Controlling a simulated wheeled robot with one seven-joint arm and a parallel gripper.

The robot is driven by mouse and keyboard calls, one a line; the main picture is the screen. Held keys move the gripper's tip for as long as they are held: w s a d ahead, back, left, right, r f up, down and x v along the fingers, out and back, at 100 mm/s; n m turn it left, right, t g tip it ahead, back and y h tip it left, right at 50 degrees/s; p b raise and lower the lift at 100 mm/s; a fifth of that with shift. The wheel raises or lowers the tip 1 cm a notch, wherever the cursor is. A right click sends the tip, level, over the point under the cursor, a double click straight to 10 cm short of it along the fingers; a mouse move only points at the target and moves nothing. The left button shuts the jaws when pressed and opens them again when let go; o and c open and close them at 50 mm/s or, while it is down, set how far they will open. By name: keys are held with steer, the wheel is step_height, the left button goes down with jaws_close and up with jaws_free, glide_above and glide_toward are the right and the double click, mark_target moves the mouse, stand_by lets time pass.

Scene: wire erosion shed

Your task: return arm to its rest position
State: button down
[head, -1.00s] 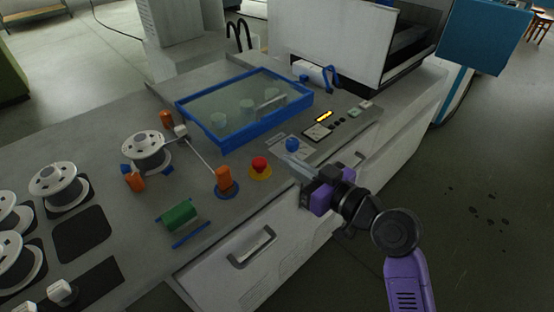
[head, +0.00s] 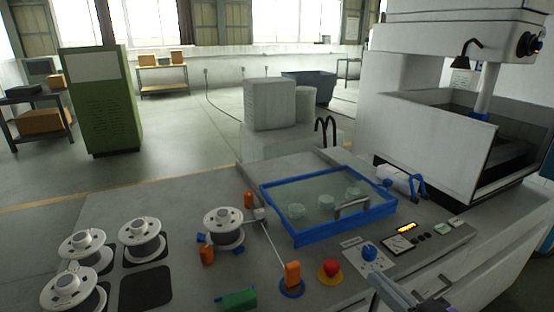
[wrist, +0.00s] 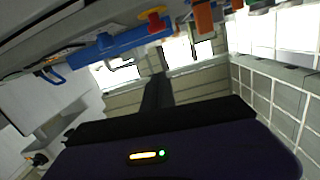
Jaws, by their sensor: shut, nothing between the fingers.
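My gripper (head: 374,279) shows at the bottom right of the head view, above the front of the grey bench top, close to the blue knob (head: 369,252). Its fingers are shut and hold nothing. Most of my arm lies outside the head view. In the wrist view the dark purple gripper body (wrist: 200,150) fills the bottom, with a small lit orange bar and a green light on it. The bench's blue-framed lid and red button appear upside down at the top of that view.
The red button (head: 329,271), orange post (head: 292,274) and blue-framed glass lid (head: 322,237) are on the bench beside my gripper. Several wire spools (head: 142,236) stand at left. The white machine (head: 440,130) rises at right. Open floor (head: 190,120) lies beyond the bench.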

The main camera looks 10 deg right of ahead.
steer(key=s+d+f+m+t+h, duration=0.1)
steer(key=s+d+m+t+h, duration=0.1)
steer(key=s+d+m+h, duration=0.35)
steer(key=s+a+f+n+g, duration=0.1)
steer(key=s+a+f, duration=0.1)
steer(key=s, duration=0.7)
steer(key=s+a+f+n+g, duration=0.1)
steer(key=s+a+f, duration=0.2)
steer(key=s, duration=0.6)
steer(key=s+a+f+n+g, duration=0.1)
steer(key=s+a, duration=0.3)
steer(key=s, duration=0.6)
steer(key=shift+f, duration=0.75)
steer(key=shift+a+y, duration=0.1)
steer(key=shift+y, duration=0.15)
